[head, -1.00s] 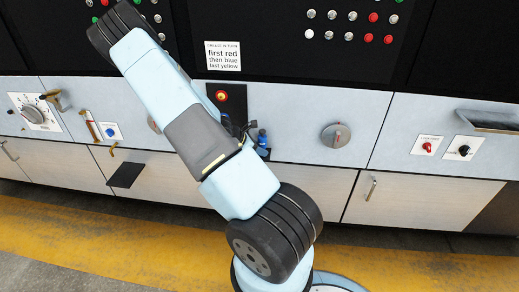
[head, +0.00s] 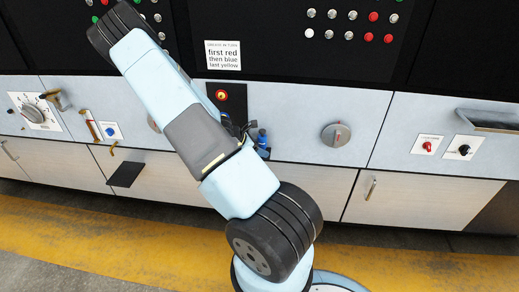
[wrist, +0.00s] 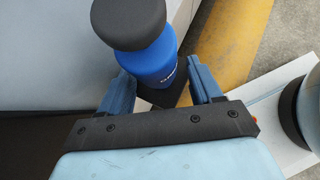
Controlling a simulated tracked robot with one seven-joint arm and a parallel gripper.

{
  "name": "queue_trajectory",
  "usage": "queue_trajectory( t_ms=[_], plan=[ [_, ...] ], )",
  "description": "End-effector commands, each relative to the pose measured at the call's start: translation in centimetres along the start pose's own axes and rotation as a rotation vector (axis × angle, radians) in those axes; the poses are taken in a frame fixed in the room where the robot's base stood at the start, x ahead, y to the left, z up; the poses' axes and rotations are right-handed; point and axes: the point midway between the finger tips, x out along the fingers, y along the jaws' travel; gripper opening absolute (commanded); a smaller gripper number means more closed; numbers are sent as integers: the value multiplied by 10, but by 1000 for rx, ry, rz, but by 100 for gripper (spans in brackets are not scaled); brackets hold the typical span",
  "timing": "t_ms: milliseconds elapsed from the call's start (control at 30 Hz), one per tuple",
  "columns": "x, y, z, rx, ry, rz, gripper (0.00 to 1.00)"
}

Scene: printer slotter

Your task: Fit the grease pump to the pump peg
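A blue bottle with a dark cap (wrist: 150,38), which looks like the grease pump, stands on a small black ledge (wrist: 178,94) in the wrist view. My gripper (wrist: 160,70) is open, with one finger on each side of the bottle's lower part. The left finger is very close to the bottle, and contact cannot be told. A gap shows at the right finger. In the head view the blue bottle (head: 262,138) shows small beside my gripper, which is partly hidden by my arm. I cannot make out the pump peg with certainty.
A black plate with a lit red button (head: 221,96) is on the panel. A round grey knob (head: 336,134) sits to its right. A black ledge (head: 126,174) juts out at the left. A drawer handle (head: 488,121) is at the right. The yellow-striped floor is clear.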

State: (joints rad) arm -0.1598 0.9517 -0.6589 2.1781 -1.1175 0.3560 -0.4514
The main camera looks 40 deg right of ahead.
Motion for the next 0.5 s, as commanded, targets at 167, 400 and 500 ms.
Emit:
queue_trajectory(
  t_ms=[167, 400, 500],
  plan=[
    [0, 0, 0, 0, 0, 0, 72],
    [-3, 1, 0, 1, 1, 1, 72],
    [-11, 1, 0, 2, 2, 3, 72]
  ],
)
